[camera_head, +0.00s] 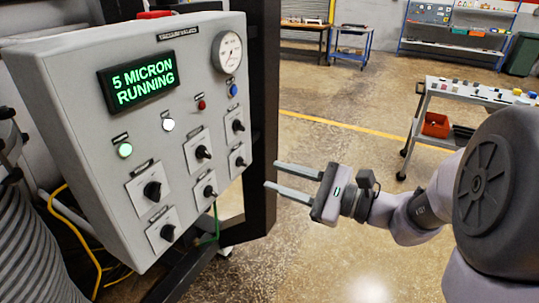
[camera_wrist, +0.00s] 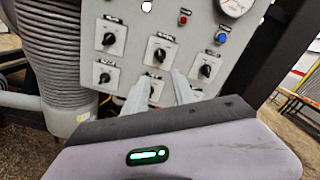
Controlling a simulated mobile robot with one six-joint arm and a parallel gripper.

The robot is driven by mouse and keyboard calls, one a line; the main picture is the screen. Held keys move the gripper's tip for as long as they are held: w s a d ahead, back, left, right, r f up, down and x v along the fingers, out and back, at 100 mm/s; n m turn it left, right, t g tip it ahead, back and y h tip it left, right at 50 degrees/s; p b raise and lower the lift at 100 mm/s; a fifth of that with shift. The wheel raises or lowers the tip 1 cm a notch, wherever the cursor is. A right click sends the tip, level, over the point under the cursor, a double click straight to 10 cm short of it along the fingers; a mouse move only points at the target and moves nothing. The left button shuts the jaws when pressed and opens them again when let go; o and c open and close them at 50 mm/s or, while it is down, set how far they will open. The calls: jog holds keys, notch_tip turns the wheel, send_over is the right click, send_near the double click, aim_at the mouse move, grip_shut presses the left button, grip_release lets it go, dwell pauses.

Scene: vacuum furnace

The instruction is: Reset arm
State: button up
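My gripper (camera_head: 282,179) is at the centre of the head view, to the right of the control panel (camera_head: 85,190) and apart from it. Its two long grey fingers are spread with an empty gap between them, pointing left toward the panel. In the wrist view the fingers (camera_wrist: 160,88) point at the lower part of the panel (camera_wrist: 128,68), over the lower row of knobs. They partly hide one or two of the lower knobs. The green-lit display (camera_head: 140,80) reads "5 MICRON RUNNING".
The panel has several black rotary knobs, a red button (camera_head: 201,104), a blue button (camera_head: 233,90) and a round gauge (camera_head: 228,51). A dark upright post (camera_head: 263,110) stands behind it. A cart (camera_head: 440,93) with small items stands back right. Open floor lies between.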

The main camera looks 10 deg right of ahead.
jog(key=s+a+f+n+g+h, duration=0.2)
jog(key=s+a+f+n+g, duration=0.2)
jog(key=s+a+n+g, duration=0.45)
jog(key=s+d+f+n+h, duration=0.2)
jog(key=s+f+n+h, duration=0.15)
jog(key=s+h, duration=0.55)
jog(key=d+n+t, duration=0.1)
jog(key=s+d+r+n+t, duration=0.1)
jog(key=d, duration=0.1)
jog(key=s+d+n+t+h, duration=0.1)
jog(key=d, duration=0.1)
jog(key=shift+r, duration=0.25)
jog(key=shift+d, duration=0.1)
